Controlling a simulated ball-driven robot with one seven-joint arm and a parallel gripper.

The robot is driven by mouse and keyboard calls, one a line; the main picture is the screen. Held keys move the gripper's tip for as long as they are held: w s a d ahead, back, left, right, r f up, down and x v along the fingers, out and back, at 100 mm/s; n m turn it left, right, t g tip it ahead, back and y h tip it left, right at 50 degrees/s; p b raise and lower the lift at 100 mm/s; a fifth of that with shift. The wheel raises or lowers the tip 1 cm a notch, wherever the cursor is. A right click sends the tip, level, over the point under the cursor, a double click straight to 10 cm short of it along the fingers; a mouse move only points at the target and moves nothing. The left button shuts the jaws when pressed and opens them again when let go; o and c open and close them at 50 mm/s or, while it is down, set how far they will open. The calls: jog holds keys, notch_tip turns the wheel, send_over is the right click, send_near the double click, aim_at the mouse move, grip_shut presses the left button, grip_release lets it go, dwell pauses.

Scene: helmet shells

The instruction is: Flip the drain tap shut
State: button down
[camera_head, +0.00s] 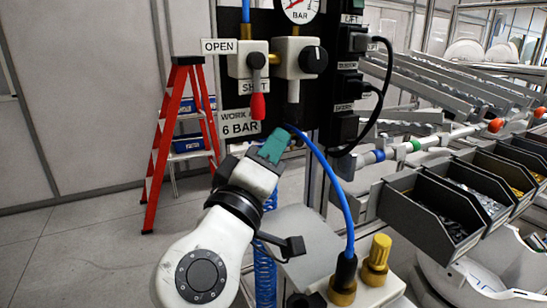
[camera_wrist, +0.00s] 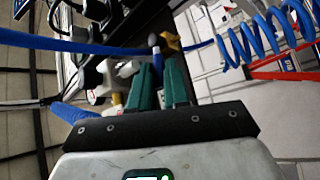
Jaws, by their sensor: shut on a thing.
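My gripper (camera_head: 277,143) has teal fingers and is raised just below the panel's valves. In the wrist view the fingers (camera_wrist: 160,85) are close together, with a small blue-grey round-ended piece (camera_wrist: 154,40) between their tips. It may be the drain tap's lever, but I cannot tell. What the fingers hold is hidden in the head view. Above, a valve (camera_head: 248,60) sits between OPEN and SHUT labels. Its red-tipped lever (camera_head: 258,106) hangs straight down, apart from my gripper.
A blue hose (camera_head: 340,185) runs from beside my fingertips down to a brass fitting (camera_head: 343,293). Dark parts bins (camera_head: 425,222) are at the right. A red stepladder (camera_head: 160,140) stands on open floor at the left.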

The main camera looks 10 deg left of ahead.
jog(key=shift+f+n+t+b, duration=0.45)
jog(key=shift+n+t+b, duration=0.3)
jog(key=shift+b, duration=0.35)
jog(key=c, duration=1.1)
grip_release()
jog(key=shift+r, duration=0.1)
jog(key=shift+r+p, duration=0.15)
jog(key=shift+p, duration=0.15)
